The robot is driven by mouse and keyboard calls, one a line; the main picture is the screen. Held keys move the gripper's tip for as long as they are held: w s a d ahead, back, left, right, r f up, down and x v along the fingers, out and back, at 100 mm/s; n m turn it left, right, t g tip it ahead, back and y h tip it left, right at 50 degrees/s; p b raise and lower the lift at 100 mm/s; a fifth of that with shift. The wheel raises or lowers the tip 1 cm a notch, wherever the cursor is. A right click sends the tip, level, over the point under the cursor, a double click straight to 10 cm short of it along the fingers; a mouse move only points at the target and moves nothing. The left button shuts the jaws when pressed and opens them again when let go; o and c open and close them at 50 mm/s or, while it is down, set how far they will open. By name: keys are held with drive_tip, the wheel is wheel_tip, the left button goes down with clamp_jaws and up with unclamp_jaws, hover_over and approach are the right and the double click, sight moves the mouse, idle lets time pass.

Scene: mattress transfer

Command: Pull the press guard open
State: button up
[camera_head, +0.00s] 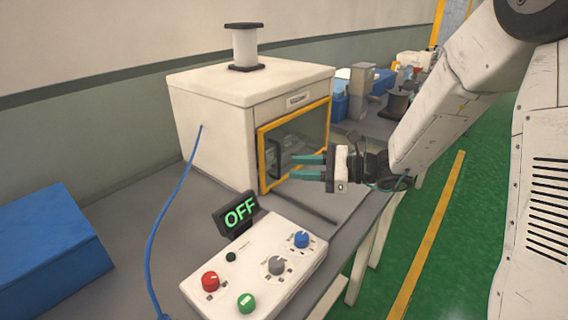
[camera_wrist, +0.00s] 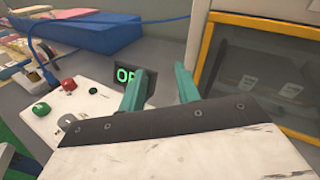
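The press guard (camera_head: 262,160) is a clear panel in a yellow frame on the front of a white press box (camera_head: 215,130). It looks closed. A dark upright handle (camera_head: 275,158) shows near its left side in the head view. The fingers also show in the wrist view (camera_wrist: 162,80).
A control box (camera_head: 255,268) with coloured knobs and an OFF display (camera_head: 240,212) stands in front of the press. A blue cable (camera_head: 155,230) runs along its left. A blue box (camera_head: 50,250) lies at far left. Bare grey bench lies between.

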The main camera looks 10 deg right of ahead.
drive_tip(key=w+d+f+m+t+h, duration=0.1)
drive_tip(key=w+d+f+m+t, duration=0.2)
drive_tip(key=w+f+m+t, duration=0.3)
drive_tip(key=w+a+g, duration=0.1)
drive_tip(key=w+a, duration=0.4)
drive_tip(key=a, duration=0.1)
drive_tip(key=shift+a+r, duration=0.2)
drive_tip(key=shift+r, duration=0.05)
clamp_jaws()
